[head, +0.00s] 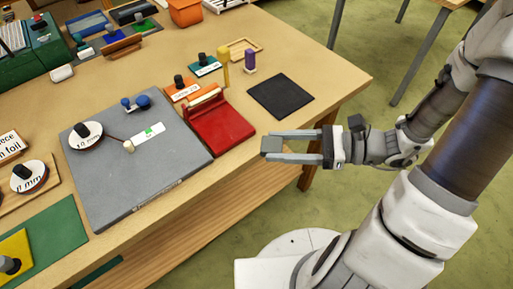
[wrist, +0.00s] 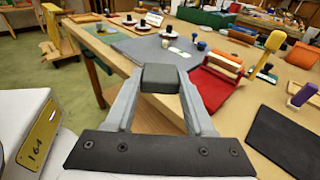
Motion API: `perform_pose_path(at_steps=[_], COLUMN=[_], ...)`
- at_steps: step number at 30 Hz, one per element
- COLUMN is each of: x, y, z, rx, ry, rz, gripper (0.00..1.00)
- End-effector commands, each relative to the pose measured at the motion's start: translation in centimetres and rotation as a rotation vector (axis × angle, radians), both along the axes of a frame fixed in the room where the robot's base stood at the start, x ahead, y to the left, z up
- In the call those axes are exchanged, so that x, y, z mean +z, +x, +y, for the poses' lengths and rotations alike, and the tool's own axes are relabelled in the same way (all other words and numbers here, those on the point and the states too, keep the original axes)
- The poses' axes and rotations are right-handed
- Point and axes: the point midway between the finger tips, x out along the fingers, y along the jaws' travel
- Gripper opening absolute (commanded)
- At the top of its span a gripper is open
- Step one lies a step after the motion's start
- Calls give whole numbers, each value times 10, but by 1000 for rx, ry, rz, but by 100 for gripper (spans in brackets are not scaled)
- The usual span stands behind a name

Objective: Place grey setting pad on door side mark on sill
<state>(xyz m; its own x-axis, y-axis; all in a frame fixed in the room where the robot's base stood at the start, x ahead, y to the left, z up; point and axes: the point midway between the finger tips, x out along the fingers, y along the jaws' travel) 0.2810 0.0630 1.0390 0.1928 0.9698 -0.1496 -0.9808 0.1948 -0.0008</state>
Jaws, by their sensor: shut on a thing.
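My gripper (head: 272,147) is shut on a small dark grey block, the grey setting pad (wrist: 163,78). The pad sits between the two fingertips in the wrist view and also shows at the fingertips in the head view (head: 271,144). My gripper holds it level with the bench's front edge, just off the red tray (head: 222,127). I cannot make out the sill or its door side mark in either view.
A black square mat (head: 280,97) lies right on the wooden bench (head: 325,75). A large grey board (head: 100,190) with discs and knobs lies left.

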Motion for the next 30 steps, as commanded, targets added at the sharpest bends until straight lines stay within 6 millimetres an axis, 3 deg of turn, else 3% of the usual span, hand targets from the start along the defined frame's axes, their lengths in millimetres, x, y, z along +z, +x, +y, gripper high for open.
perform_pose_path(at_steps=[1, 6, 19, 26, 30], x=[-8, -10, -55, -65, -84], y=[1, 4, 80, 89, 89], z=[1, 5, 40, 44, 44], rx=[2, 7, 7, 5, 5], ry=[-3, -3, 2, 2, 3], rz=[-3, -3, 1, 2, 5], gripper=[0, 0, 0, 0, 0])
